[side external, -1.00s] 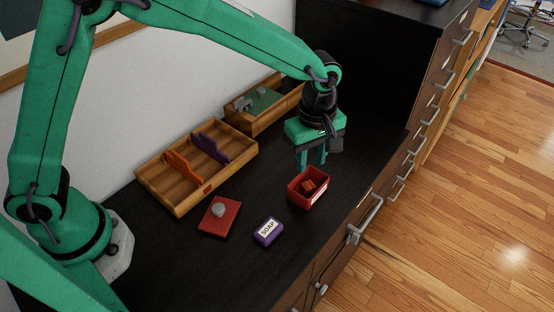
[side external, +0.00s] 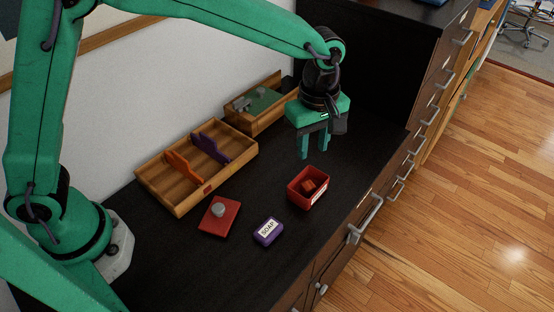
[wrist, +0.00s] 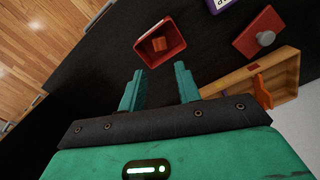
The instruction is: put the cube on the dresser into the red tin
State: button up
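The red tin (side external: 297,196) stands on the dark dresser top (side external: 262,191), with a white label on its front. The small red cube (side external: 308,185) lies inside it, on the tin's floor. In the wrist view the tin (wrist: 143,48) shows ahead of the fingers with the cube (wrist: 159,44) in it. My gripper (side external: 312,150) is above the dresser, a little behind and above the tin, pointing down. Its fingers are apart with nothing between them, as the wrist view also shows (wrist: 160,88).
A purple soap box (side external: 268,232) and a red lid with a grey knob (side external: 219,217) lie near the tin. A wooden divided tray (side external: 176,207) and a wooden box with a green top (side external: 256,119) stand along the wall. A dark cabinet rises behind.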

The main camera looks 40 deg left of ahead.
jog(key=s+a+r+m+t, duration=0.1)
jog(key=s+a+r+m, duration=0.2)
jog(key=a+r, duration=0.45)
jog(key=s+a+r+m+t, duration=0.2)
jog(key=s+a+m, duration=0.3)
jog(key=s+a, duration=0.3)
jog(key=s+a+r+m+t, duration=0.1)
jog(key=s+a+m+t, duration=0.1)
jog(key=s+a+m, duration=0.3)
jog(key=s+a, duration=0.3)
jog(key=a, duration=0.1)
jog(key=shift+s+r+m+t, duration=0.3)
jog(key=shift+r, duration=0.05)
